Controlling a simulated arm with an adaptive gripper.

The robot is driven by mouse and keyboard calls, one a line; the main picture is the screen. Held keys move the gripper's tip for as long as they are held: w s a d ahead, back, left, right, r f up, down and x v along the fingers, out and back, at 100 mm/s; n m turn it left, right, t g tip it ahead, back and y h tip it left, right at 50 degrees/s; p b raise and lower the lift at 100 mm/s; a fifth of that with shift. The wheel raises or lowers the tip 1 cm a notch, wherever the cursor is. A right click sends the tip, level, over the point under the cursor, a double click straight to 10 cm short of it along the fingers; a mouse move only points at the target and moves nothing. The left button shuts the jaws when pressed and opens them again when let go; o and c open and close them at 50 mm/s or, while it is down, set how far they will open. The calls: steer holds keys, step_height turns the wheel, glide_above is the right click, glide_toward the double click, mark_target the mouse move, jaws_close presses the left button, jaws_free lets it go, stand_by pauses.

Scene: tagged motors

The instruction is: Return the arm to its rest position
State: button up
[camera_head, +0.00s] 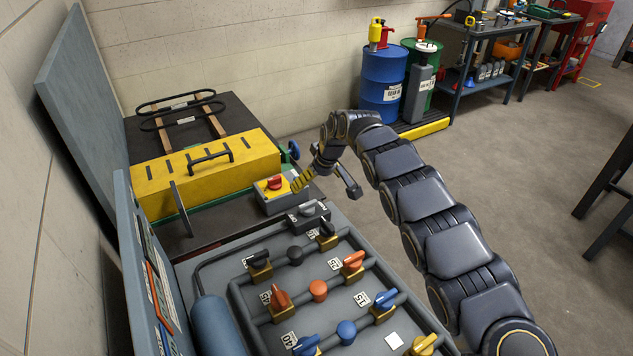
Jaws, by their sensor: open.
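My dark segmented arm (425,215) reaches from the bottom right up to the centre and bends down at its far end. My gripper (326,186) hangs there with its fingers spread apart and nothing visible between them. Its left, yellow-marked finger is close to a grey box with a red knob on a yellow plate (273,184); I cannot tell whether they touch.
A yellow cover with a black handle (207,173) lies left of my gripper. A panel of pipes and coloured valves (318,291) with tags is in front. Blue (383,85) and green drums and a workbench (480,30) stand behind. Floor (510,170) right of my arm is clear.

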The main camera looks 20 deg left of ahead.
steer(key=s+d+r+m+h, duration=0.2)
steer(key=s+d+r, duration=0.2)
steer(key=d, duration=0.4)
steer(key=s+d+r+m+g+h, duration=0.1)
steer(key=s+d+r+m, duration=0.1)
steer(key=s+d+r, duration=0.35)
steer(key=s+d+r+m+h, duration=0.2)
steer(key=d+r, duration=0.1)
steer(key=d, duration=0.6)
steer(key=s+d+m+g, duration=0.1)
steer(key=s+g, duration=0.1)
steer(key=s, duration=1.5)
steer(key=s+d+m+g+y, duration=0.1)
steer(key=s+d+m+g, duration=0.1)
steer(key=s, duration=1.4)
steer(key=shift+s+f+y, duration=0.2)
steer(key=shift+s+y, duration=0.1)
steer(key=shift+s, duration=0.1)
steer(key=shift+d, duration=0.1)
